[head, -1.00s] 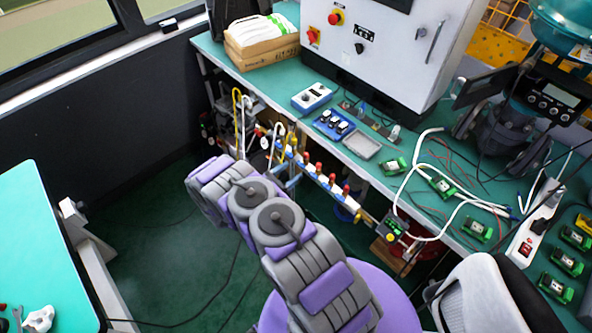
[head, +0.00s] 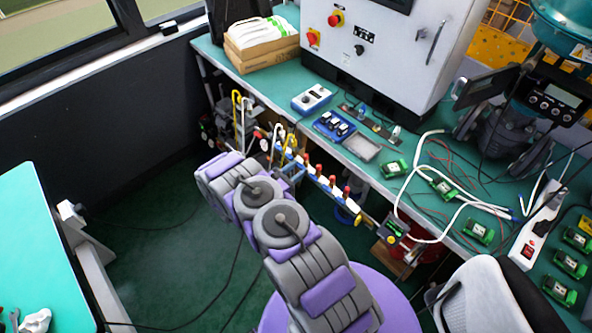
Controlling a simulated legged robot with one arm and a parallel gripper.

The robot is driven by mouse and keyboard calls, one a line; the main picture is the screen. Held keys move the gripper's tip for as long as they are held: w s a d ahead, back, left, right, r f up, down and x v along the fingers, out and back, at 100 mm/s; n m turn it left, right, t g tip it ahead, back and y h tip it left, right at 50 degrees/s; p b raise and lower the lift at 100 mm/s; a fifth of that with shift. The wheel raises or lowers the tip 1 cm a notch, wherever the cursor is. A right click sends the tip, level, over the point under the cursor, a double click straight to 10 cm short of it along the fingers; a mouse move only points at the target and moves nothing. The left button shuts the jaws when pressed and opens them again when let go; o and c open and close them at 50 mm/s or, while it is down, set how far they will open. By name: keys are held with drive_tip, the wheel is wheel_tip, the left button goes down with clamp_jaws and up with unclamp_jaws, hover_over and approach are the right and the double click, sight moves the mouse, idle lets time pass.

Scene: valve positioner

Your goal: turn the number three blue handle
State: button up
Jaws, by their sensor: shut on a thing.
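A row of small valves (head: 332,182) with red tops and white and blue parts runs below the front edge of the green workbench. The blue handles are too small to tell apart, and I cannot tell which is number three. Part of the left end of the row is hidden too.
The workbench (head: 408,150) carries a grey control cabinet (head: 390,60), a cardboard box (head: 262,52), cables and green modules. A chair (head: 490,295) stands at lower right. Another green table (head: 35,250) is at left. Dark green floor (head: 165,255) lies open between.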

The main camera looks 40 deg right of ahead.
drive_tip(key=c, duration=0.4)
drive_tip(key=shift+m, duration=0.4)
drive_tip(key=m, duration=1.7)
drive_tip(key=shift+f, duration=0.15)
drive_tip(key=shift+s, duration=0.1)
